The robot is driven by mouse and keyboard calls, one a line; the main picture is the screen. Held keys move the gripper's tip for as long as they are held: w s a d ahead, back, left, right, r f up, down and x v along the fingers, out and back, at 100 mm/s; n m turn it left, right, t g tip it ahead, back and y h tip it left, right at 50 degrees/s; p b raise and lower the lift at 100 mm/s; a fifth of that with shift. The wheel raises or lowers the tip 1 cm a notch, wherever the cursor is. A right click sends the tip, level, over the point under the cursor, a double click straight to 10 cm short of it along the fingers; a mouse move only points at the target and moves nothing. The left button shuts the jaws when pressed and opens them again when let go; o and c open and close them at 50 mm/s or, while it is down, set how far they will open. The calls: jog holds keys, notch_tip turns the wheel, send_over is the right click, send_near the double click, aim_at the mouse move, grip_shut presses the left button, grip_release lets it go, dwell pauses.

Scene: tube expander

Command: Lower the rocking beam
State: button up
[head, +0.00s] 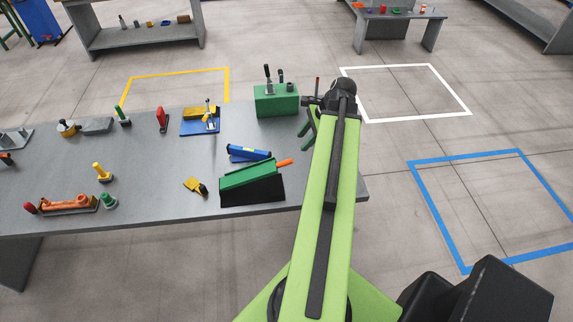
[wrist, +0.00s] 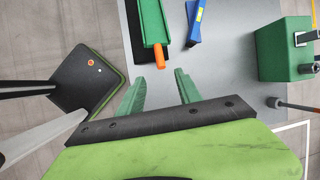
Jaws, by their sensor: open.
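A green beam with an orange end, which looks like the rocking beam (head: 247,174), sits tilted on a black wedge-shaped base (head: 252,192) near the table's right front; its orange end points up to the right. In the wrist view the green beam (wrist: 152,22) is at top centre, its orange end (wrist: 160,57) towards me. My gripper (wrist: 156,80) is open and empty, its green fingers apart on either side of the orange end's line, short of it in the picture. In the head view my gripper (head: 304,136) is partly hidden by my arm.
A blue tool (head: 248,153) lies just behind the beam. A green block with black posts (head: 276,100) stands at the table's back right. A yellow and black piece (head: 196,187) lies to the left. The grey table (head: 150,190) has bare room at front centre.

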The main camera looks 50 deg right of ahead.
aim_at(287, 161)
jog(key=b+x, duration=1.1)
jog(key=x, duration=0.2)
jog(key=shift+f, duration=0.35)
jog(key=shift+w+a+f+b, duration=0.2)
jog(key=shift+w+f+b, duration=0.05)
jog(key=shift+f+b, duration=0.2)
jog(key=shift+r, duration=0.1)
jog(key=shift+c, duration=0.4)
grip_shut()
